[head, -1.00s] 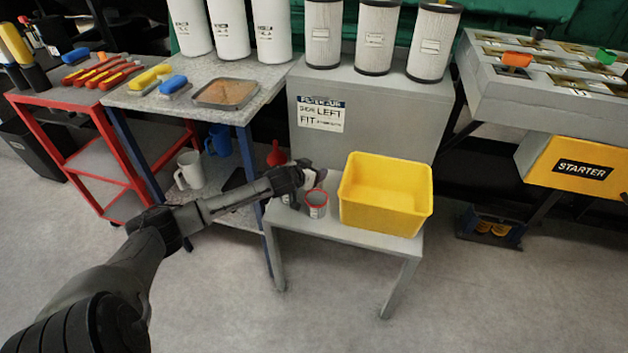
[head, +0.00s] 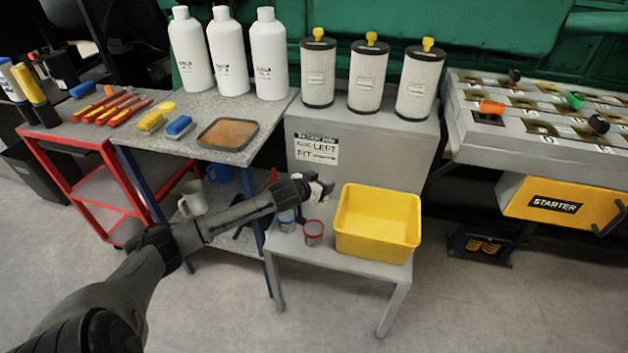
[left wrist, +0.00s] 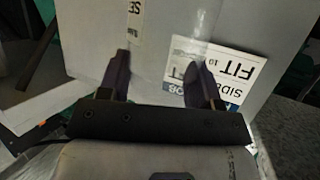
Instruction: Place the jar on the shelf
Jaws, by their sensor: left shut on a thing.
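My left gripper (head: 322,189) is shut on a small pale and dark thing, which I take to be the jar (head: 317,191). It is above the small grey table (head: 290,252), in front of the grey box with the sign. The fingers hide most of the jar, and its shape cannot be made out. In the left wrist view the two fingers (left wrist: 160,78) stand apart before the grey box; the jar does not show clearly between them. A lower shelf (head: 228,226) shows under the workbench to the left. My right gripper is not in view.
A red-rimmed jar (head: 313,234) and a blue-marked container (head: 287,221) stand on the small table, beside a yellow bin (head: 376,238). A white mug (head: 193,198) and a blue mug (head: 219,172) are under the bench. Filters (head: 368,78) stand on the grey box (head: 360,160).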

